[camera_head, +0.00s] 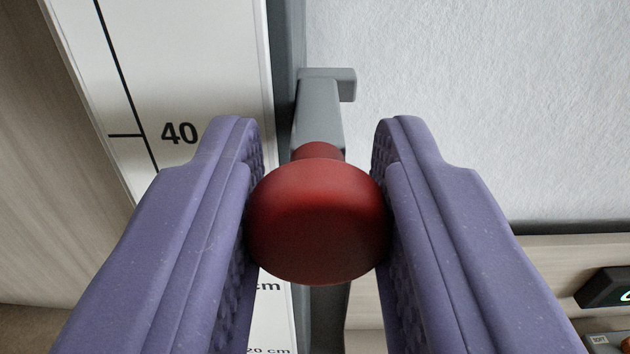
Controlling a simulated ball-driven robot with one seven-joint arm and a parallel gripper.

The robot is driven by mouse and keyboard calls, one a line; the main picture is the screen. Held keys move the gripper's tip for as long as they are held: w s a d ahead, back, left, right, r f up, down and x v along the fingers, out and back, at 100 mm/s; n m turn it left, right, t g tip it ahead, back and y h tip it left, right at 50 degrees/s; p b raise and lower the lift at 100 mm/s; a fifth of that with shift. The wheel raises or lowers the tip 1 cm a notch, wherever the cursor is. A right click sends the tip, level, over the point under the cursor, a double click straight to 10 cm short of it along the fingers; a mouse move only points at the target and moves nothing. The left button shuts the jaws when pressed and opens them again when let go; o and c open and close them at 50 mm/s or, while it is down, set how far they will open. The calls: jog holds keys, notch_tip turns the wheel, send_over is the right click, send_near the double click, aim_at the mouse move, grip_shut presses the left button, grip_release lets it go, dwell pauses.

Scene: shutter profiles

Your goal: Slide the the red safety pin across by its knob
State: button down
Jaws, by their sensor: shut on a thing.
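The safety pin's red round knob (318,222) is in the middle of the view. My gripper (317,200) has its two purple fingers on the left and right sides of the knob, shut on it. A narrower red neck (318,151) shows behind the knob, in front of a grey bracket (320,112). The rest of the pin is hidden behind the knob and bracket.
A white scale board (190,60) marked 40 stands to the left, beside a grey upright profile (286,40). A pale textured panel (480,110) fills the upper right. A dark device (605,288) is at the lower right edge.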

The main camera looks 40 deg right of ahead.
jog(key=shift+s+d, duration=0.95)
jog(key=shift+d, duration=0.05)
jog(key=c, duration=1.1)
grip_release()
jog(key=shift+o, duration=1.3)
jog(key=shift+s+d, duration=0.15)
